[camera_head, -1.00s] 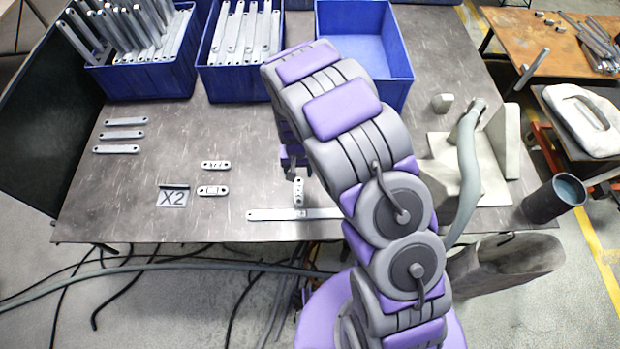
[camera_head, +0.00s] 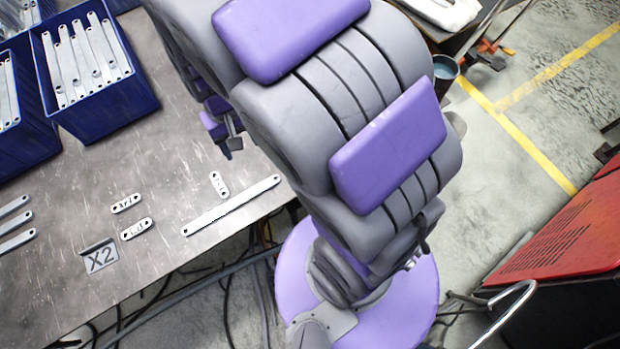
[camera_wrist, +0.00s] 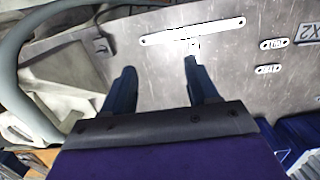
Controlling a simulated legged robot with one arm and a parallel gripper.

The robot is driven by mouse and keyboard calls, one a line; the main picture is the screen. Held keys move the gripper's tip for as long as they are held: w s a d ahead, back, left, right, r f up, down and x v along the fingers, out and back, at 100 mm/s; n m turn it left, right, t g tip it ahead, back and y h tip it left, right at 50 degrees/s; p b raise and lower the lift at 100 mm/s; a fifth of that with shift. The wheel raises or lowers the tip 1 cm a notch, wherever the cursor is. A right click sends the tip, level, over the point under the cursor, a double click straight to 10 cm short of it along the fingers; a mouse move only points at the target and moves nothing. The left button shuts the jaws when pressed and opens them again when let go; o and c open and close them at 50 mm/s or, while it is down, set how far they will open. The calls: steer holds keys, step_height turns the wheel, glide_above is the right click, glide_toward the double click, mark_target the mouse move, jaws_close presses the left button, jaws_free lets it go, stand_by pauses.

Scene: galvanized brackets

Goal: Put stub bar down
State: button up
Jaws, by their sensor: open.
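A short stub bar (camera_head: 219,184) with dark markings lies on the metal table, crosswise to a long flat bar (camera_head: 232,205) near the table's front edge. Its near end is close to the long bar; I cannot tell if they touch. In the wrist view the stub bar (camera_wrist: 195,45) is partly hidden behind one fingertip, beside the long bar (camera_wrist: 192,31). My gripper (camera_wrist: 160,67) is open, with nothing between its fingers. It is above the table, apart from the stub bar. In the head view my arm hides much of the gripper.
Two more marked short bars (camera_head: 126,203) (camera_head: 136,229) lie left of it, by an X2 sign (camera_head: 100,256). A blue bin (camera_head: 145,104) of bars stands behind. Several plain bars (camera_head: 15,240) lie far left. A grey curved pipe (camera_wrist: 25,35) shows in the wrist view.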

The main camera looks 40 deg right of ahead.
steer(key=s+d+r, duration=0.2)
steer(key=s+r, duration=0.2)
steer(key=s, duration=0.6)
steer(key=s+d+r, duration=0.3)
steer(key=s+r, duration=0.1)
steer(key=s, duration=0.5)
steer(key=shift+s+r+n+g, duration=0.3)
steer(key=shift+s+g, duration=0.1)
steer(key=shift+c, duration=0.3)
